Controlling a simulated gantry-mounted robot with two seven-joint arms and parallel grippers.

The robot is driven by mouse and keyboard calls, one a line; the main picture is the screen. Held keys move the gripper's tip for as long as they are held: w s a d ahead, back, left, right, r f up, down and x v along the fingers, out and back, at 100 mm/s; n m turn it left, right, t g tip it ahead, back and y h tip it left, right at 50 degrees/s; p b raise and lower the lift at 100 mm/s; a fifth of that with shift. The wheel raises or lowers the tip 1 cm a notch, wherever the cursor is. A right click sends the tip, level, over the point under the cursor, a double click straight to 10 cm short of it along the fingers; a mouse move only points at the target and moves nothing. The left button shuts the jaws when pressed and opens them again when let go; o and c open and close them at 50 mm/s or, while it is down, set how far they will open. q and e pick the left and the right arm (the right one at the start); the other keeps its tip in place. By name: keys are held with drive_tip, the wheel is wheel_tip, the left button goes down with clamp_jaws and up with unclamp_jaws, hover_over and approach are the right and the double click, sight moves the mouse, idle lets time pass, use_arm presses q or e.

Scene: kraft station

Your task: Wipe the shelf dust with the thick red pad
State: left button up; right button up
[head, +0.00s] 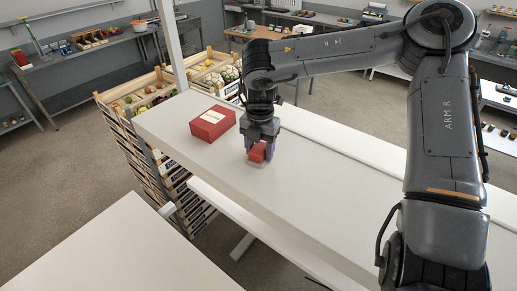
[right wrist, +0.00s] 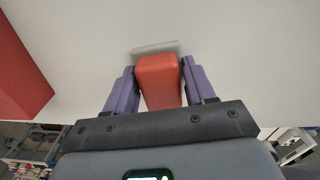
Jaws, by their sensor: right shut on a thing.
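The thick red pad (head: 257,152) is held between the fingers of my right gripper (head: 262,155), low over the white shelf (head: 310,190). The right wrist view shows the pad (right wrist: 159,80) upright between the two purple fingers of the right gripper (right wrist: 157,88). Whether the pad touches the shelf is hard to tell. My left gripper is in neither view.
A red box (head: 212,123) with a pale label stands on the shelf, left of the right gripper. Crates of produce (head: 150,95) stand behind the shelf's left end. The shelf is clear to the right of the gripper. A white table top (head: 120,250) lies in front.

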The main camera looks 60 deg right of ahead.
drive_tip(key=shift+w+d, duration=0.15)
drive_tip(key=shift+w, duration=0.6)
drive_tip(key=shift+w+r+p, duration=0.15)
drive_tip(key=shift+w+p, duration=0.15)
drive_tip(key=shift+w, duration=0.05)
wheel_tip(320, 180, up, 3)
drive_tip(key=shift+f+p, duration=0.15)
drive_tip(key=shift+p, duration=0.6)
wheel_tip(320, 180, up, 3)
drive_tip(key=shift+p, duration=1.25)
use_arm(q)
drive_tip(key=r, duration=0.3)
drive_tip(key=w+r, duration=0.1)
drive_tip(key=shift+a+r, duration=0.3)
use_arm(e)
wheel_tip(320, 180, up, 2)
drive_tip(key=shift+r, duration=0.15)
